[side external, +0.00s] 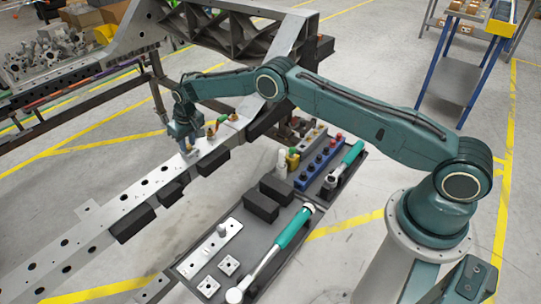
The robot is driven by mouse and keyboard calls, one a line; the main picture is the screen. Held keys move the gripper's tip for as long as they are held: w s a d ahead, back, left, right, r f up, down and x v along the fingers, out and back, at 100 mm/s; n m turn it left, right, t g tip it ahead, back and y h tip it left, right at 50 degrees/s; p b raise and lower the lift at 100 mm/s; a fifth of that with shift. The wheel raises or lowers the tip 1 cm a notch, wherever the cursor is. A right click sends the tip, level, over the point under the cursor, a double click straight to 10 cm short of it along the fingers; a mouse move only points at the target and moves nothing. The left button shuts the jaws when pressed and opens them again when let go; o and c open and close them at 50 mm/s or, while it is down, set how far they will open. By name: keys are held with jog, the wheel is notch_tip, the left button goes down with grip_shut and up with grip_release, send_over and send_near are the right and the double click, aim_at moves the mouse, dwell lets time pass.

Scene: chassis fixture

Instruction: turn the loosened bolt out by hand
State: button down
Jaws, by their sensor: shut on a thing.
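My gripper (187,149) points down at the top face of the long grey chassis rail (130,200), near the rail's middle. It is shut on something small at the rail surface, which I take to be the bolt. The bolt itself is hidden by the fingers, so I cannot tell how far it stands out of its hole. Small brass-coloured fittings (212,131) stand on the rail just right of my gripper.
A dark tool tray (185,262) in front holds a teal-handled wrench (280,245), plates and black blocks. A second teal-handled tool (345,165) lies beside a blue socket rail (318,163). Black blocks (132,222) hang along the rail's near side. A cross-braced frame (225,30) rises behind.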

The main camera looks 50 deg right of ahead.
jog(key=n+y, duration=0.1)
jog(key=n, duration=0.4)
jog(key=shift+d, duration=0.1)
jog(key=shift+r+n+g+y, duration=0.1)
jog(key=shift+n+g+y, duration=0.2)
jog(key=shift+n, duration=0.8)
jog(key=shift+n, duration=1.6)
jog(key=shift+y, duration=0.3)
jog(key=c, duration=1.1)
grip_release()
jog(key=shift+r, duration=0.15)
